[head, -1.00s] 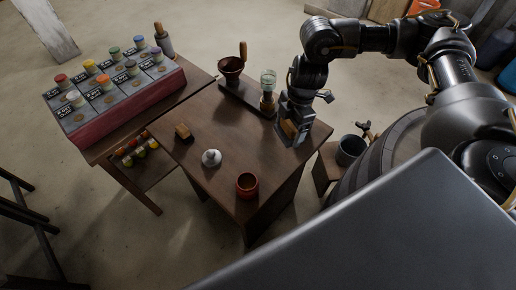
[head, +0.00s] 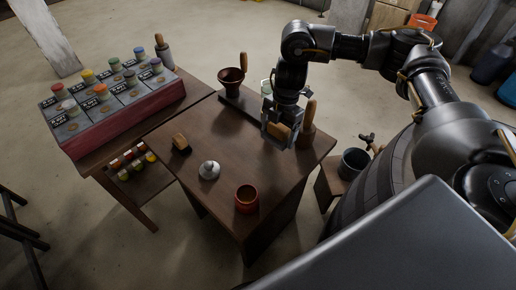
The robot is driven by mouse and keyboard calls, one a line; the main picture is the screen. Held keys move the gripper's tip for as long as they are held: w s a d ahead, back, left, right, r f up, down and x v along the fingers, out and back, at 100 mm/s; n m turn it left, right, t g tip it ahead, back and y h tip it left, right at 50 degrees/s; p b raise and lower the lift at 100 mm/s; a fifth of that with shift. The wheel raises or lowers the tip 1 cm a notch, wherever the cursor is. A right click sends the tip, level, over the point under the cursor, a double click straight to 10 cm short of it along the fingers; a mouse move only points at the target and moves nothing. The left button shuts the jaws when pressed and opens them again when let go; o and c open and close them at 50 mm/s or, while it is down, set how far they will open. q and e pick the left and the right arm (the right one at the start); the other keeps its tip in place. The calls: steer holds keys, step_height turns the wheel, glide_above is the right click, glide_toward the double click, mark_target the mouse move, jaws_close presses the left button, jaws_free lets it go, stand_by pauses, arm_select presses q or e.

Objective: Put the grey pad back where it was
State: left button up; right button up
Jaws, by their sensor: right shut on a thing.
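My right gripper (head: 279,135) is shut on a small tan wooden-looking block (head: 282,130) over the right part of the brown table (head: 225,135). Whether the block is clear of the tabletop is hard to tell. No plainly grey pad shows; any grey face on the held block is hidden. A similar tan block with a dark underside (head: 181,143) lies at the table's left edge, away from the gripper. My left gripper is not in view.
A brown piece with an upright handle (head: 308,125) stands close right of the gripper. A brown bowl (head: 231,76) and a glass (head: 266,87) stand behind. A silver lidded piece (head: 209,170) and red cup (head: 246,199) stand in front. A jar rack (head: 125,110) is left.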

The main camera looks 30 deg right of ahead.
glide_above(257, 156)
steer(key=f, duration=0.4)
steer(key=d+f, duration=0.1)
steer(key=f, duration=0.1)
steer(key=shift+w+b, duration=0.1)
steer(key=shift+b, duration=0.25)
steer(key=shift+w+a+f, duration=0.1)
steer(key=shift+f, duration=0.8)
steer(key=shift+w+a+f, duration=0.1)
steer(key=shift+f, duration=0.75)
steer(key=shift+s+f, duration=0.1)
steer(key=o, duration=0.9)
steer(key=r, duration=0.4)
steer(key=d+r, duration=0.1)
steer(key=r, duration=0.3)
steer(key=r+p, duration=0.1)
steer(key=r, duration=0.3)
steer(key=shift+w+d, duration=0.25)
steer(key=shift+d, duration=0.1)
steer(key=shift+r, duration=0.1)
